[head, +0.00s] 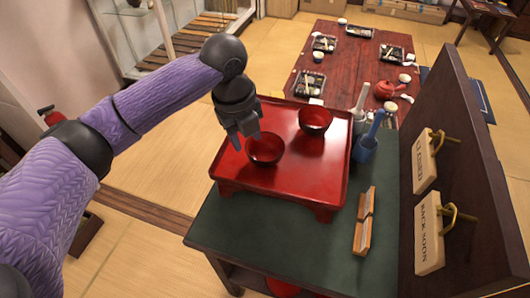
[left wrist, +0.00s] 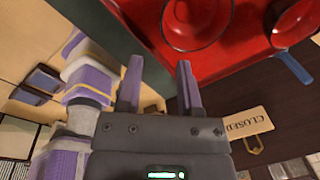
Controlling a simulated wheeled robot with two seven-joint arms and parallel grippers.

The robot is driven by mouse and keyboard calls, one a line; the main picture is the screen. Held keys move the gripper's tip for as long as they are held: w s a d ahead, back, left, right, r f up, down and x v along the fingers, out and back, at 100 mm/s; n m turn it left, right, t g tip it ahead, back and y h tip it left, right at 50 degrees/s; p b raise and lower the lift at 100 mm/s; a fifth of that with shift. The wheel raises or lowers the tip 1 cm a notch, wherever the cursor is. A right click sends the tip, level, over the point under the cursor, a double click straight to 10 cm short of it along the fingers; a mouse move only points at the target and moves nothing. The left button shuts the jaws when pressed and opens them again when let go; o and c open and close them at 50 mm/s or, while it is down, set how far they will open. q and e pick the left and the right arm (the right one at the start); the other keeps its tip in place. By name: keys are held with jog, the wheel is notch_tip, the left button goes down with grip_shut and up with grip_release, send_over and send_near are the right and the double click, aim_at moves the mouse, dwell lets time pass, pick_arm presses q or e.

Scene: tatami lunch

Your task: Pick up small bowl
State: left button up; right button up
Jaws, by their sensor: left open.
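Two red bowls with dark rims stand upright on a raised red tray (head: 300,184). The nearer bowl (head: 265,152) is left of the tray's middle. The farther bowl (head: 316,119) is near the tray's back right. I cannot tell which is smaller. My left gripper (head: 243,142) points down at the nearer bowl's left edge, open and empty. Whether it touches the rim is unclear. In the left wrist view the open fingers (left wrist: 160,75) show nothing between them. One bowl (left wrist: 197,22) lies beyond them, and the other bowl (left wrist: 297,24) is at the right edge.
The tray sits on a green-topped table (head: 310,240). A blue cup with a handle (head: 364,150) stands right of the tray. A wooden slatted item (head: 364,222) lies nearer. A dark board with signs (head: 429,235) bounds the right side. A low red table (head: 340,70) is behind.

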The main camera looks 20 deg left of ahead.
aim_at(247, 152)
pick_arm(q)
jog(key=shift+m, duration=0.3)
jog(key=f+b, duration=0.1)
jog(key=f, duration=0.1)
jog(key=w+f+b, duration=0.1)
jog(key=f+b, duration=0.1)
jog(key=f, duration=0.1)
jog(key=w+f+b, duration=0.1)
jog(key=f, duration=0.2)
jog(key=shift+w+a+b, duration=0.1)
jog(key=shift+a+b, duration=0.3)
jog(key=shift+f, duration=0.15)
jog(key=shift+c, duration=0.6)
jog(key=c, duration=0.5)
pick_arm(e)
jog(key=shift+g, duration=0.4)
jog(key=f, duration=0.1)
jog(key=s+d+f, duration=0.1)
jog(key=f, duration=0.1)
jog(key=s+d+f, duration=0.1)
jog(key=shift+s+f, duration=0.15)
jog(key=shift+f, duration=0.05)
jog(key=shift+w, duration=0.2)
